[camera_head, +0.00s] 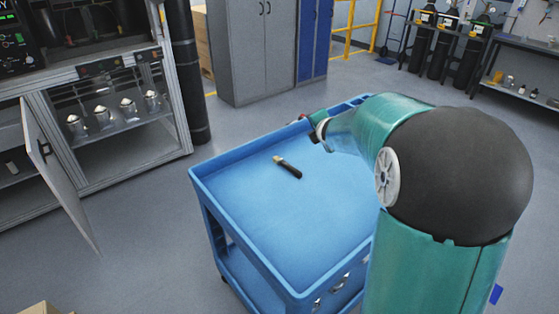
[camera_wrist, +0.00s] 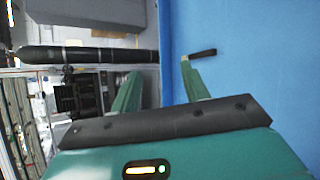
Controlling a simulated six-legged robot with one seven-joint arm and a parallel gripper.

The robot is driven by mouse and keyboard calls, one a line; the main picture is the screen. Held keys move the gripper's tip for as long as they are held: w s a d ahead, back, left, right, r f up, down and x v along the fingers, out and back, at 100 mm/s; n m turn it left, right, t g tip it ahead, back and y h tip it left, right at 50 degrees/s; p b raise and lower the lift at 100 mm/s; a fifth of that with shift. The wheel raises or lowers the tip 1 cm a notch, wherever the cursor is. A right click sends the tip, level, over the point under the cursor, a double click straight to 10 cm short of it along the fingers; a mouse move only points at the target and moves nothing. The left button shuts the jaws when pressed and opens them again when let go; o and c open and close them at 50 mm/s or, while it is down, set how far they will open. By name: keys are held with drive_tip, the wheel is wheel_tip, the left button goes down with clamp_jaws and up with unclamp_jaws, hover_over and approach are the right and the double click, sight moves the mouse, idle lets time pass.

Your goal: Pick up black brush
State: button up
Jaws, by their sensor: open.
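The black brush (camera_head: 290,170) lies on the top tray of the blue cart (camera_head: 318,205), with a pale tip at its upper left end. In the wrist view the dark brush (camera_wrist: 203,53) shows just beyond and right of the right fingertip, partly hidden by that finger. My gripper (camera_wrist: 160,68) has its two green fingers spread apart with nothing between them. The right finger is over the blue tray (camera_wrist: 260,90), and the left finger shows against the floor and shelving side. In the head view my arm hides most of the gripper, at the tray's far side.
The tray has a raised rim and is otherwise bare around the brush. A bench with an open door (camera_head: 62,185) stands left of the cart. A dark cylinder (camera_head: 186,75) stands beside it. Grey cabinets (camera_head: 250,50) are behind. Open floor surrounds the cart's left side.

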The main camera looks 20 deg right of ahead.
drive_tip(key=w+d+f+n+t+y, duration=0.1)
drive_tip(key=w+d+f+n+y, duration=0.1)
drive_tip(key=w+f+n, duration=0.35)
drive_tip(key=w+d+f+n+y, duration=0.2)
drive_tip(key=d+f+n, duration=0.1)
drive_tip(key=f+n, duration=0.4)
wheel_tip(320, 180, down, 13)
drive_tip(key=n+y, duration=0.2)
drive_tip(key=n, duration=0.1)
drive_tip(key=n+y, duration=0.2)
drive_tip(key=n, duration=0.2)
drive_tip(key=shift+s+r+g, duration=0.15)
drive_tip(key=shift+g, duration=0.25)
drive_tip(key=shift+w+a+f+n+y, duration=0.15)
drive_tip(key=shift+w+f+n+y, duration=0.05)
drive_tip(key=shift+f+n+y, duration=0.1)
approach(294, 169)
drive_tip(key=x, duration=0.4)
drive_tip(key=shift+s+a+f, duration=0.1)
drive_tip(key=shift+a+f, duration=0.15)
drive_tip(key=shift+x, duration=2.95)
drive_tip(key=shift+d+r, duration=0.2)
clamp_jaws()
